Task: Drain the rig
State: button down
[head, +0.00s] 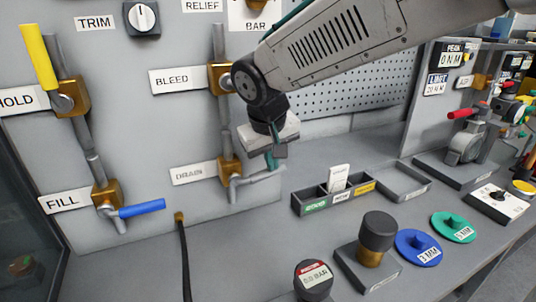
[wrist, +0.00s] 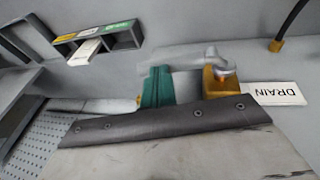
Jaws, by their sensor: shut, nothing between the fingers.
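The drain valve has a brass body (head: 230,170) on a grey pipe, with a DRAIN label (head: 194,172) to its left. Its grey lever (head: 252,180) points right, roughly level. My gripper (head: 273,163) is shut and empty, with its teal fingertips right at the lever's outer part. In the wrist view, the shut teal fingers (wrist: 157,88) overlap the grey lever (wrist: 185,57), beside the brass body (wrist: 218,86) and the DRAIN label (wrist: 277,94). I cannot tell whether the fingers touch the lever.
The blue FILL lever (head: 142,210) points right and the yellow HOLD lever (head: 39,58) points up. The BLEED valve (head: 219,78) is above, partly behind my arm. A divided tray (head: 318,205), a brass-and-black part (head: 375,238) and coloured discs (head: 418,248) stand on the bench at right.

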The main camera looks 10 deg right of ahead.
jog(key=shift+d+f, duration=0.35)
jog(key=shift+f, duration=0.4)
jog(key=w+d+r+v, duration=0.1)
jog(key=d+v, duration=0.1)
jog(key=v, duration=1.2)
jog(key=s+d+f+m+g, duration=0.1)
jog(key=s+d+f, duration=0.5)
jog(key=s, duration=0.5)
jog(key=s+d+f+m+g+y, duration=0.1)
jog(key=s+d+f+m, duration=0.1)
jog(key=s+d+f, duration=0.5)
jog(key=s+d, duration=0.4)
jog(key=shift+m, duration=0.3)
jog(key=shift+d, duration=0.1)
